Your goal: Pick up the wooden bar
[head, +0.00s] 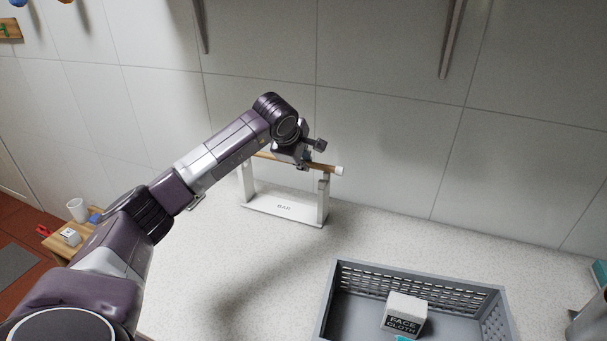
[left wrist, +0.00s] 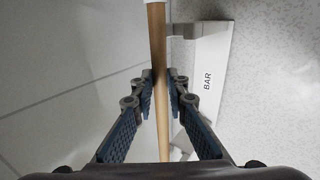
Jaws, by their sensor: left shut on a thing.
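The wooden bar (head: 318,165) is a light brown rod with a white end cap, lying level across the top of a white stand (head: 285,208) marked "BAR". My right gripper is not in view.
A grey basket (head: 345,266) with a white "FACE CLOTH" block (head: 404,312) stands at the front right of the speckled counter (head: 240,280). A tiled wall (head: 390,110) rises close behind the stand. A white cup (head: 76,209) stands on a wooden surface at the left.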

